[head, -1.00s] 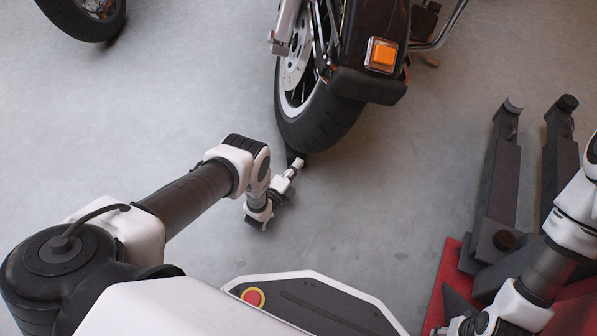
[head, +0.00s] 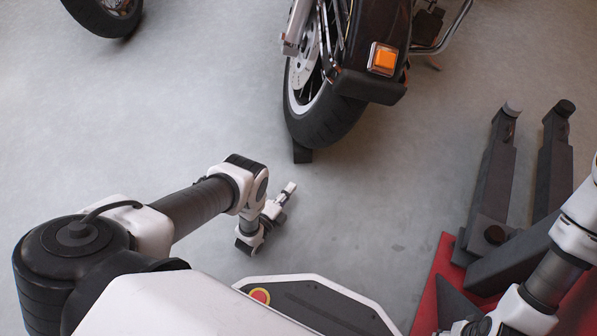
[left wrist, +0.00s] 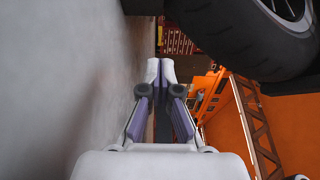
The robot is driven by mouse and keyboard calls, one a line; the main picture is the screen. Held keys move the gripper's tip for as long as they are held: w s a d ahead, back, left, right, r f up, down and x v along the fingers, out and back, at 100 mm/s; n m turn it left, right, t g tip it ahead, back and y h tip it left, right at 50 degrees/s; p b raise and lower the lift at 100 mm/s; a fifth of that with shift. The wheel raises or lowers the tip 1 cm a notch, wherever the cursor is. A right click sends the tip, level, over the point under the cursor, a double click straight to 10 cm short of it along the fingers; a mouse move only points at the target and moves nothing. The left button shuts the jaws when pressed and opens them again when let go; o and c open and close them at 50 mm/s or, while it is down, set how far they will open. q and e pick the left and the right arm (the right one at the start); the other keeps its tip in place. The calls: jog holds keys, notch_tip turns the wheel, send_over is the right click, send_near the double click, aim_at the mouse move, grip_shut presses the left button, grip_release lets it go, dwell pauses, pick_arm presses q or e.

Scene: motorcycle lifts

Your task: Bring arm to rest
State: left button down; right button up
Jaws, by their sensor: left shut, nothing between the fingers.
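My left arm comes in from the left in the head view. Its gripper (head: 289,190) is shut and empty, held over bare floor in front of the motorcycle's wheel. The left gripper (left wrist: 160,68) also shows in the left wrist view, its fingertips together with nothing between them. My right arm (head: 560,270) shows at the right edge of the head view; its gripper is not visible there.
A motorcycle wheel (head: 318,115) stands beyond my left gripper, with a dark block (head: 302,155) at its foot. A lift with dark arms (head: 497,180) on a red base (head: 428,290) stands at the right. Grey floor (head: 370,210) lies clear between.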

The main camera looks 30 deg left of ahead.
pick_arm(q)
jog(key=shift+s, duration=0.4)
jog(key=n+g, duration=0.1)
jog(key=r+n+g+p, duration=0.1)
jog(key=n, duration=0.1)
jog(key=n+g+y+p, duration=0.1)
jog(key=shift+w+d+r+g, duration=0.1)
jog(key=shift+w+r+g, duration=0.05)
jog(key=shift+r+g, duration=0.2)
jog(key=s+d+r+n+g+y+p, duration=0.1)
jog(key=s+r+n+g+p, duration=0.2)
jog(key=s+r+n+g, duration=0.7)
jog(key=s+r+n+g+p, duration=0.2)
jog(key=s+r+n+g, duration=0.25)
jog(key=s+r, duration=0.7)
jog(key=s+r+p, duration=0.1)
jog(key=r+p, duration=1.7)
jog(key=p, duration=0.1)
jog(key=s+r+n+p, duration=0.1)
jog(key=s+r+p, duration=0.1)
jog(key=r+p, duration=1.6)
jog(key=shift+s+p, duration=0.25)
jog(key=shift+p, duration=0.35)
jog(key=shift+d, duration=0.1)
